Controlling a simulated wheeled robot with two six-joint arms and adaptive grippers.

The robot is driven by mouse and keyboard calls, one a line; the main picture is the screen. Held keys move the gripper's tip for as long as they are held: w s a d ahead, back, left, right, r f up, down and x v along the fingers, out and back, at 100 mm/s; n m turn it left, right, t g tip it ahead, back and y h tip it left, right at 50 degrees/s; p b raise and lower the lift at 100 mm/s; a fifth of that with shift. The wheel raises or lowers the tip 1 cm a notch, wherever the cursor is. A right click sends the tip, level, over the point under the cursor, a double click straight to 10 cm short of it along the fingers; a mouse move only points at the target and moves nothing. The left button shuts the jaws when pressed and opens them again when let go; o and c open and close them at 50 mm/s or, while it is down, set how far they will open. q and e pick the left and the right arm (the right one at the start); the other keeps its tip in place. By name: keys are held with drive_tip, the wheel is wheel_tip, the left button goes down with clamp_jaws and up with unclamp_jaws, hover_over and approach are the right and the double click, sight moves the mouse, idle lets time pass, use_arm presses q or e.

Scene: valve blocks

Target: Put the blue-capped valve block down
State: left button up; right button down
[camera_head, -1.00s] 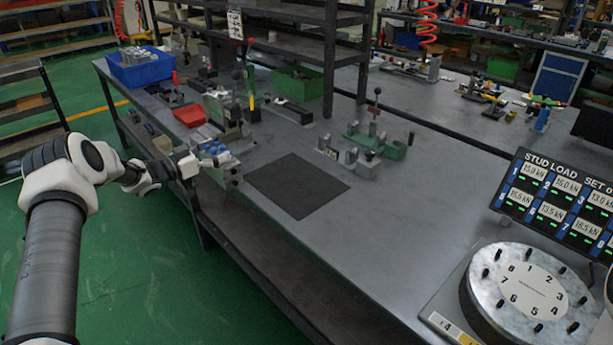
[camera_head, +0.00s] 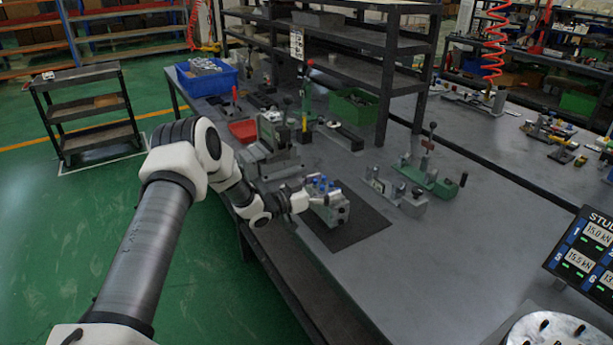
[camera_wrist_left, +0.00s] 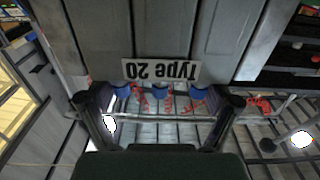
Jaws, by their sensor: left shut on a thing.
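The blue-capped valve block (camera_head: 332,209) is a grey metal block with several blue caps on top. In the head view it is upright over the dark mat (camera_head: 362,224); I cannot tell whether it touches the mat. My left gripper (camera_head: 306,201) comes from the left and is shut on the block. In the left wrist view the block (camera_wrist_left: 160,35) fills the upper middle, with an upside-down "Type 20" label and blue caps along its lower edge, between the fingers of the left gripper (camera_wrist_left: 163,108). My right gripper is not in view.
A green fixture (camera_head: 428,176) with a lever stands right of the mat, with a small grey block (camera_head: 395,193) beside it. A grey machine (camera_head: 272,148) and a red tray (camera_head: 243,131) stand behind the arm.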

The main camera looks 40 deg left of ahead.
use_arm(q)
drive_tip(key=shift+d+r, duration=0.15)
drive_tip(key=shift+d, duration=0.25)
drive_tip(key=shift+f, duration=0.4)
wheel_tip(320, 180, down, 3)
drive_tip(key=shift+w+r, duration=0.1)
drive_tip(key=o, duration=1.5)
drive_tip(key=shift+f, duration=0.2)
drive_tip(key=shift+o, duration=0.2)
drive_tip(key=shift+s+r, duration=0.1)
drive_tip(key=shift+s, duration=0.1)
